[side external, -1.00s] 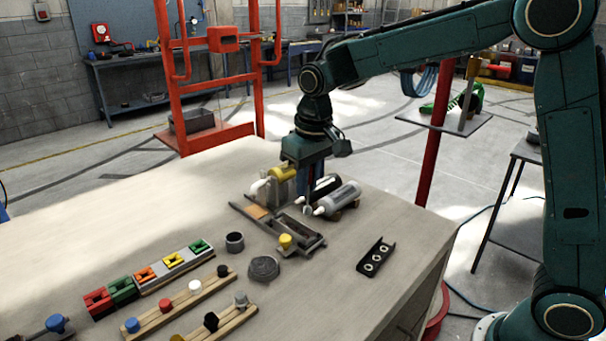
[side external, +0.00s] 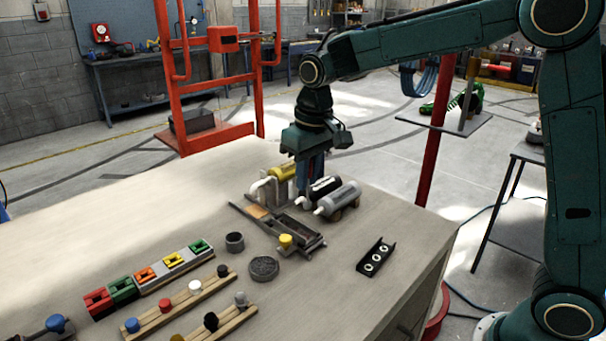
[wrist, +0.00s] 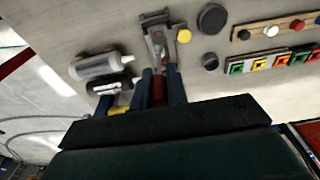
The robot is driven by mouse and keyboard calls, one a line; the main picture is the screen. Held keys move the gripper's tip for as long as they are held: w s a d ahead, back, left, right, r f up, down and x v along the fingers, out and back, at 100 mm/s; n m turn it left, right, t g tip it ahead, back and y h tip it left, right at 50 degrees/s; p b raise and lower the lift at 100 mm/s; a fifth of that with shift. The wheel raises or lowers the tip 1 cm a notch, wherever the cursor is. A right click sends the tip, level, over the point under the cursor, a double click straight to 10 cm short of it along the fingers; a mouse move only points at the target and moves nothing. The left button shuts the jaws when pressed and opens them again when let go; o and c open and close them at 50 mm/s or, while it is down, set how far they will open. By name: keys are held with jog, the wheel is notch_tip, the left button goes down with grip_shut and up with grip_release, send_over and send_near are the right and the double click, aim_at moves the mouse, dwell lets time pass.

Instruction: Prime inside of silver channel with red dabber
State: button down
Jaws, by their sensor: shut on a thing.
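My gripper (side external: 309,172) is above the back part of the bench, behind several cartridges. In the wrist view its two blue fingers (wrist: 161,76) are shut on a red piece, which looks like the red dabber (wrist: 159,92). The dabber's tip cannot be made out. A long grey metal channel (side external: 262,221), apparently the silver channel, lies on the bench in front of the gripper. It also shows beyond the fingertips in the wrist view (wrist: 155,36). Whether its inside is coated is too small to tell.
A silver cartridge (side external: 340,198), a black cartridge (side external: 321,188) and a yellow one (side external: 284,172) lie close to the gripper. A yellow knob (side external: 286,241) stands at the channel's near end. A dark round disc (side external: 263,269) and a black ringed bracket (side external: 375,256) lie nearer.

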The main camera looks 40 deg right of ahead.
jog(key=w+f, duration=0.1)
jog(key=w, duration=0.8)
dwell(0.3)
jog(key=shift+f, duration=0.15)
jog(key=shift+s+f, duration=0.1)
jog(key=shift+f, duration=1.5)
notch_tip(320, 180, up, 4)
jog(key=shift+r, duration=0.25)
jog(key=shift+f, duration=0.15)
